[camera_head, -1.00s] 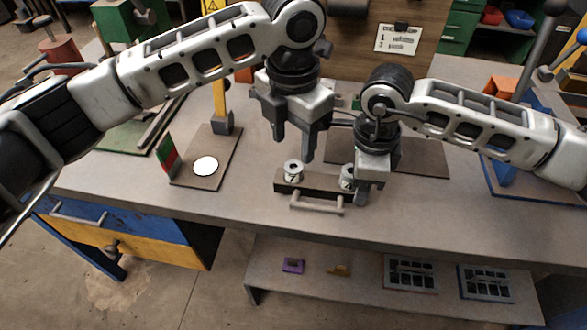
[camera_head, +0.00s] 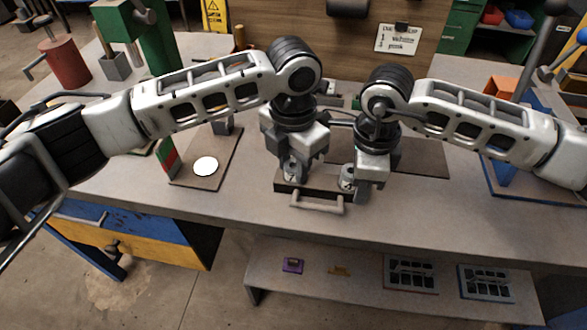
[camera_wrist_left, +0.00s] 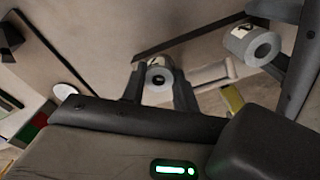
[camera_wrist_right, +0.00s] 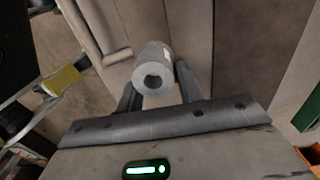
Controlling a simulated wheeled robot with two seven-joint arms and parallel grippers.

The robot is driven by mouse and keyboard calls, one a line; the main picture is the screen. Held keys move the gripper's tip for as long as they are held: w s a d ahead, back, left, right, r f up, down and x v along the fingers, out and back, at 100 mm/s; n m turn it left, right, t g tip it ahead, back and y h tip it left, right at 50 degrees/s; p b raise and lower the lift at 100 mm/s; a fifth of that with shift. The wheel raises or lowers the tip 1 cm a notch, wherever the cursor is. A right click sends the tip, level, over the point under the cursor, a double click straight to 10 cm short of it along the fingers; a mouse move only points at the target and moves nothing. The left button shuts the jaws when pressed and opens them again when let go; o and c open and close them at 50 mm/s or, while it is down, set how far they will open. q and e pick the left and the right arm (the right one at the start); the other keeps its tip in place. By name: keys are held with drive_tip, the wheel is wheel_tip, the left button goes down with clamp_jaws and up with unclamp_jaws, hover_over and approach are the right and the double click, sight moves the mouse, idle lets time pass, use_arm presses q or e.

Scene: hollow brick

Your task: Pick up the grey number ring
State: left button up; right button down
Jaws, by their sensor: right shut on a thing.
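Two short grey number rings with holes stand on a dark tray (camera_head: 318,186) with a pale front handle. The left ring (camera_head: 290,172) bears a mark like a 7; it also shows in the left wrist view (camera_wrist_left: 158,78). My left gripper (camera_head: 294,173) points down over it, open, with fingers on either side. The right ring (camera_head: 347,181) bears a mark like a 4 and is partly hidden by my right gripper (camera_head: 365,190). My right gripper is shut on it, and the right wrist view shows the ring (camera_wrist_right: 153,68) between the fingers.
A brown board (camera_head: 208,181) with a white disc (camera_head: 205,166) and a red-green block (camera_head: 168,157) lie to the left. A blue frame (camera_head: 515,192) stands at the right. My two grippers are close together. The front of the bench is clear.

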use_arm(q)
drive_tip(key=shift+a+r, duration=0.1)
drive_tip(key=shift+r, duration=0.05)
use_arm(e)
drive_tip(key=shift+r, duration=0.1)
use_arm(q)
wheel_tip(320, 180, up, 10)
idle(0.4)
use_arm(e)
drive_tip(key=c, duration=0.9)
unclamp_jaws()
drive_tip(key=shift+o, duration=0.2)
